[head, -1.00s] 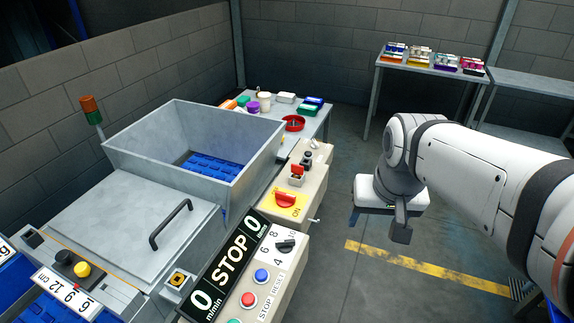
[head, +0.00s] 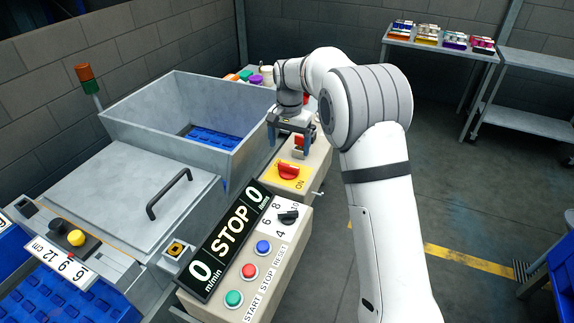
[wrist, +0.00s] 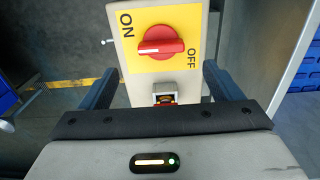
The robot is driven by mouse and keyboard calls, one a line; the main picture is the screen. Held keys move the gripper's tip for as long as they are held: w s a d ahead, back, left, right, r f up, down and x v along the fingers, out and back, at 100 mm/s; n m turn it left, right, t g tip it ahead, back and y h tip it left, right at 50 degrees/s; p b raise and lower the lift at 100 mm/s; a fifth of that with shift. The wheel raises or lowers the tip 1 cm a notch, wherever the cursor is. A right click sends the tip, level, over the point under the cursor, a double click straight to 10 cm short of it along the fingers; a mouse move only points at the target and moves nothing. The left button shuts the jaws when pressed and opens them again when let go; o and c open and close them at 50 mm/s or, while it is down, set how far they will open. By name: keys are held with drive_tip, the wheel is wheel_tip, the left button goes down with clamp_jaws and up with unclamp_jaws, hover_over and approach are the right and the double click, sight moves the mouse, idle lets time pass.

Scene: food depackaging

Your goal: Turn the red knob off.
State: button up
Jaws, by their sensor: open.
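The red knob (head: 289,171) sits on a yellow plate (head: 300,185) on the beige control box. In the wrist view the red knob (wrist: 160,47) is ahead of the fingers, its grip lying roughly crosswise, with ON at upper left and OFF at lower right. My gripper (head: 289,150) is open and empty, just beyond the knob in the head view. In the wrist view my gripper's fingers (wrist: 161,70) are spread on either side of the box, apart from the knob.
A smaller red-topped switch (wrist: 165,98) lies between my fingers in the wrist view. A panel with a STOP display (head: 230,235) and buttons stands nearer. The grey hopper (head: 150,125) is left of the box. Open floor (head: 470,190) lies to the right.

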sight(288, 165)
wheel_tip(288, 165, down, 8)
drive_tip(key=shift+w+a+r+p, duration=0.1)
drive_tip(key=shift+p, duration=0.35)
drive_tip(key=c, duration=0.9)
drive_tip(key=shift+a, duration=0.1)
drive_tip(key=shift+c, duration=0.4)
